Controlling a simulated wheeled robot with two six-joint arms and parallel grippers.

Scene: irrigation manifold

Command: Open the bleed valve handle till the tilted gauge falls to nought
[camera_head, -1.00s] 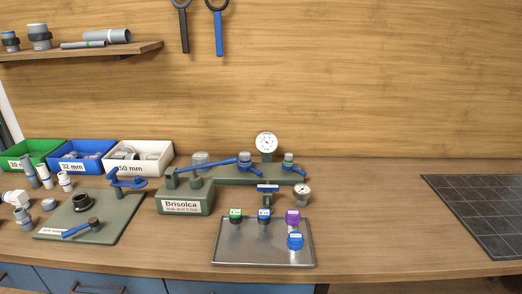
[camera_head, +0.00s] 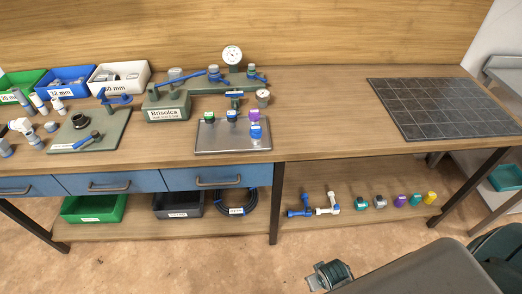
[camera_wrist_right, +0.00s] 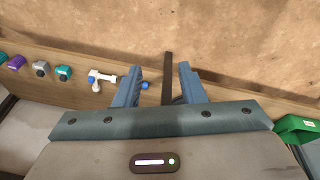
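In the head view, a small gauge (camera_head: 263,97) with a tilted white face stands at the right of the green manifold (camera_head: 169,108). A larger white gauge (camera_head: 232,56) stands upright behind it. A blue T-shaped handle (camera_head: 235,94) sits just left of the small gauge, and a long blue lever (camera_head: 190,82) lies across the manifold. Which one is the bleed handle I cannot tell; the needles are too small to read. My right gripper (camera_wrist_right: 160,84) is open and empty in the right wrist view, away from the manifold. My left gripper is not in view.
A metal tray (camera_head: 232,145) with several coloured caps lies before the manifold. A dark gridded mat (camera_head: 445,108) lies on the right of the bench; the bench between is clear. Valves (camera_head: 327,204) and coloured fittings stand on the lower shelf. Drawers (camera_head: 218,180) line the front.

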